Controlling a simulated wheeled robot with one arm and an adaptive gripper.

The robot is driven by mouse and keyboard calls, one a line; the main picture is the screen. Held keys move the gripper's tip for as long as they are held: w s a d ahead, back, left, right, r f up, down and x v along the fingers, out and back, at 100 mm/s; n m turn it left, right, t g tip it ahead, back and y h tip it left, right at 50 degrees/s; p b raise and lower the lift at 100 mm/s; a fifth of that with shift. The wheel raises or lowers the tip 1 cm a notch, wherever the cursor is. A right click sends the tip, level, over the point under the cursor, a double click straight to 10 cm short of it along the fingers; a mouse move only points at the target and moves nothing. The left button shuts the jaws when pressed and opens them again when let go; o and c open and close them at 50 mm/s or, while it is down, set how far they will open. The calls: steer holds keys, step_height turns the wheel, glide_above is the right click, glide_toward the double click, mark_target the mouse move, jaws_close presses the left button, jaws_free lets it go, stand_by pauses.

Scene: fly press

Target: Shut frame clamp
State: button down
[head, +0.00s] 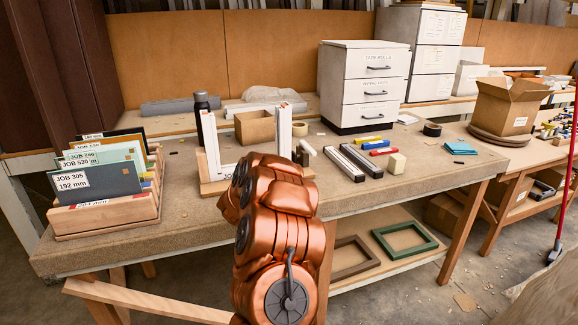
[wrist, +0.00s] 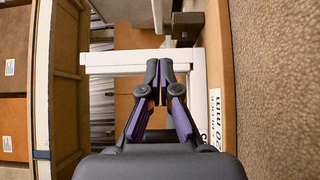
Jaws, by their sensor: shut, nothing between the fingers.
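The frame clamp seems to be the fixture with white uprights (head: 212,145) on a wooden base (head: 213,187), standing on the bench. My arm covers its middle and most of its right side in the head view. In the wrist view its white bars form a corner (wrist: 110,62), beside a wooden strip with a printed label (wrist: 213,115). My gripper (wrist: 166,64) is shut and empty, its tips overlapping the white bar in the picture. I cannot tell if they touch it. My gripper is hidden behind my arm in the head view.
A rack of job cards (head: 105,185) stands left on the bench (head: 180,226). The front right bench top is clear.

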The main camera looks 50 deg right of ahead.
steer(key=p, duration=0.2)
glide_toward(308, 153)
steer(key=w+d, duration=0.2)
steer(key=w, duration=0.1)
steer(key=d, duration=0.1)
steer(key=s+d, duration=0.1)
steer(key=d, duration=0.1)
steer(key=shift+s+r, duration=0.15)
steer(key=shift+r, duration=0.1)
steer(key=shift+s+d+f, duration=0.1)
steer(key=shift+s+d, duration=0.2)
steer(key=shift+d, duration=0.2)
